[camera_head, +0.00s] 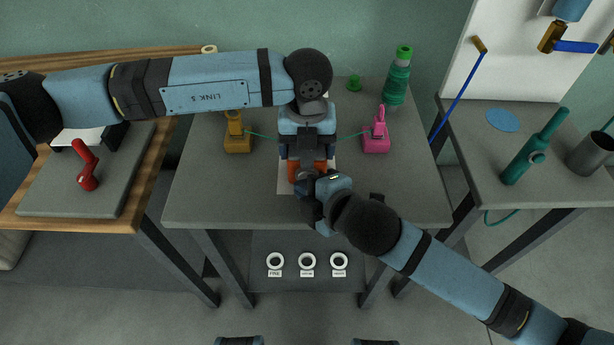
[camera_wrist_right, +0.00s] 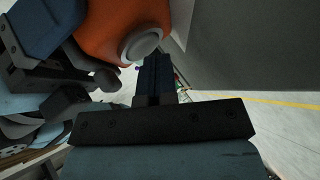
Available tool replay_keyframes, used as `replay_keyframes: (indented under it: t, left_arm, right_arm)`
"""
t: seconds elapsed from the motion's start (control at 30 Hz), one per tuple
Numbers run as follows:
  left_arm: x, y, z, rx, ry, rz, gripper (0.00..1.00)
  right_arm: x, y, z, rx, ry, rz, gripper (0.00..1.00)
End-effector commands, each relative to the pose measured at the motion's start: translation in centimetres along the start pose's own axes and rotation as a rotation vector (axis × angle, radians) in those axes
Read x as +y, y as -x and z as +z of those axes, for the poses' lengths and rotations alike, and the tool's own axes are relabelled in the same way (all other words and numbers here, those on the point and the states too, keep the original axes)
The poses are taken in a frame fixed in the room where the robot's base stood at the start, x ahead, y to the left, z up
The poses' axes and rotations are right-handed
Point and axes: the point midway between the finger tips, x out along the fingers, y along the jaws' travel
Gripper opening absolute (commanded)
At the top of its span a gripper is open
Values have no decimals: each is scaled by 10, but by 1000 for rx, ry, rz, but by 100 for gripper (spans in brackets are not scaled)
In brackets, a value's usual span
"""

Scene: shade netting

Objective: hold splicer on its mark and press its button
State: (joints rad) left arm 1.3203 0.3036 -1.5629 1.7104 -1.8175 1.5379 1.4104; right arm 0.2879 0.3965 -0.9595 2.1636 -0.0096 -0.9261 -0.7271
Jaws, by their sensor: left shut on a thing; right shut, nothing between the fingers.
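The orange splicer (camera_head: 293,172) is on the white sheet (camera_head: 284,187) at the middle of the central table. My left gripper (camera_head: 307,163) comes down from above and is shut on it. My right gripper (camera_head: 310,187) is shut and empty, right in front of the splicer. In the right wrist view the splicer's orange body (camera_wrist_right: 112,28) fills the top, with a round grey button (camera_wrist_right: 143,45). The right fingertips (camera_wrist_right: 154,65) are close to that button; I cannot tell whether they touch it. Most of the splicer and its mark are hidden by my grippers.
A yellow holder (camera_head: 237,138) and a pink holder (camera_head: 376,138) flank the splicer, each with a green cord towards the middle. A green bottle-like thing (camera_head: 397,82) stands at the back right. White rings (camera_head: 307,261) lie on the lower shelf. The table's front left is clear.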

Motion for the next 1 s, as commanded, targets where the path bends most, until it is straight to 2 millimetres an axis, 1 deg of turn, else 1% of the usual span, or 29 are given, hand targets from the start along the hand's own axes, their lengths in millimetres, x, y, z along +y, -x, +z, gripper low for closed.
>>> replay_keyframes:
  t: [0.53, 1.0]
  left_arm:
    - [-1, 1, -1, 1, -2, -1, 42]
    - [0, 1, 0, 0, -1, -1, 42]
  right_arm:
    - [1, -2, 2, -2, 0, 0, 0]
    - [-8, 12, -8, -1, 0, 0, 0]
